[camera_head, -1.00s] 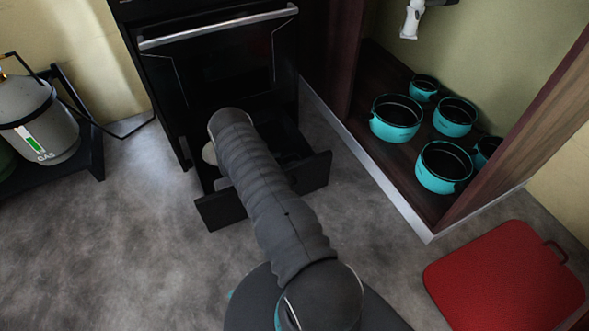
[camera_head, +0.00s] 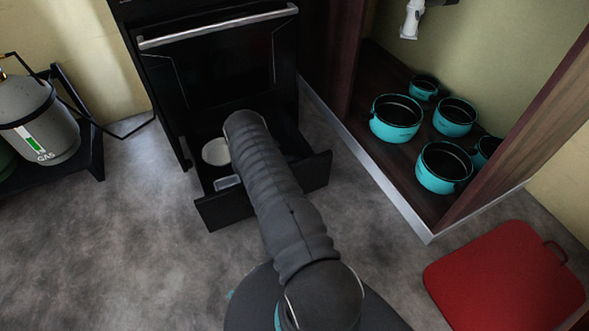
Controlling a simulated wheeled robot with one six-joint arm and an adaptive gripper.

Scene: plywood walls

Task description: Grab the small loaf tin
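An open black drawer (camera_head: 222,208) sticks out below the oven. Inside it, left of my arm, lie a round light-coloured dish (camera_head: 216,152) and a small pale rectangular item (camera_head: 228,182) that may be the small loaf tin; only part of it shows. My arm reaches over the drawer from the front and covers much of its inside. My gripper is hidden behind my arm, so its fingers and anything in them cannot be seen.
The black oven (camera_head: 215,75) with a metal handle stands behind the drawer. Several turquoise pots (camera_head: 442,168) sit in the low wooden cabinet at right. A red board (camera_head: 505,280) lies at front right. A gas bottle (camera_head: 40,115) stands at left. The grey floor at front left is clear.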

